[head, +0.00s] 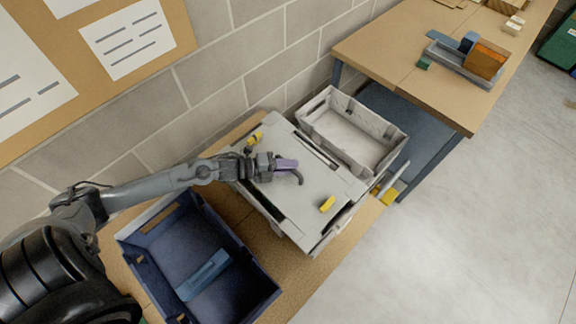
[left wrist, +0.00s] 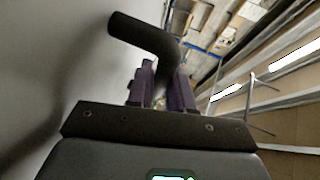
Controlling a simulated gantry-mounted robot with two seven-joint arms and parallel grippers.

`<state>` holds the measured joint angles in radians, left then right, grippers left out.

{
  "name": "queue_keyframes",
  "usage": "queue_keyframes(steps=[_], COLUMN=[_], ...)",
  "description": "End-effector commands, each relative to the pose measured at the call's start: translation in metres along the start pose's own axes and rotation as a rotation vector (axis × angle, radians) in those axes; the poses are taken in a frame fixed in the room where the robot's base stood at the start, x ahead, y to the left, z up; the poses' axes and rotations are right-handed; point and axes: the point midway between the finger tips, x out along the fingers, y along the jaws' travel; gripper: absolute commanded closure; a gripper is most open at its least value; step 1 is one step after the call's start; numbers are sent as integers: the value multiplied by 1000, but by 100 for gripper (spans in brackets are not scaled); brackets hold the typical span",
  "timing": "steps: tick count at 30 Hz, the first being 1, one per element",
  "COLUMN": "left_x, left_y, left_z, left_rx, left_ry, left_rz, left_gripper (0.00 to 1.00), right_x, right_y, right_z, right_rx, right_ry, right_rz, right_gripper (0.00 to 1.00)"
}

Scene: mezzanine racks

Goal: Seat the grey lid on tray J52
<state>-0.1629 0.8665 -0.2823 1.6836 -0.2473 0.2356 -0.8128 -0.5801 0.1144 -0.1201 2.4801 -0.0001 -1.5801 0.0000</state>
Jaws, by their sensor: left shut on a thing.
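The grey lid (head: 290,200) is a flat panel lying over a grey tray (head: 322,244); whether it sits fully down on the rim I cannot tell. Two yellow pieces (head: 327,204) are on the lid, at its far left and near right. My left gripper (head: 287,167) has purple fingers closed around the lid's dark curved handle. In the left wrist view the handle (left wrist: 145,35) passes between the fingers, with the pale lid surface (left wrist: 45,60) alongside. No J52 label is readable. My right gripper is out of view.
An open, empty grey tray (head: 318,122) stands just behind. A blue crate (head: 270,297) with a lighter blue bar stands in front on the left of the wooden bench (head: 345,240). Another table (head: 380,45) is at the back right.

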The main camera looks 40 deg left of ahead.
Motion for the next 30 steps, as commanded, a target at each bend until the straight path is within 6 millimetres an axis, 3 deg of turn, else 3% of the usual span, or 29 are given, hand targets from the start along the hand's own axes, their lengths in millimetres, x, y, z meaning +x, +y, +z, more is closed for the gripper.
queue_keyframes(steps=[30], left_x=[4], left_y=[12], left_z=[2], left_rx=[1], left_ry=[0], left_rz=[-3], left_gripper=[100], right_x=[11], right_y=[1], right_z=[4], right_rx=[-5], right_ry=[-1], right_rz=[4], right_gripper=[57])
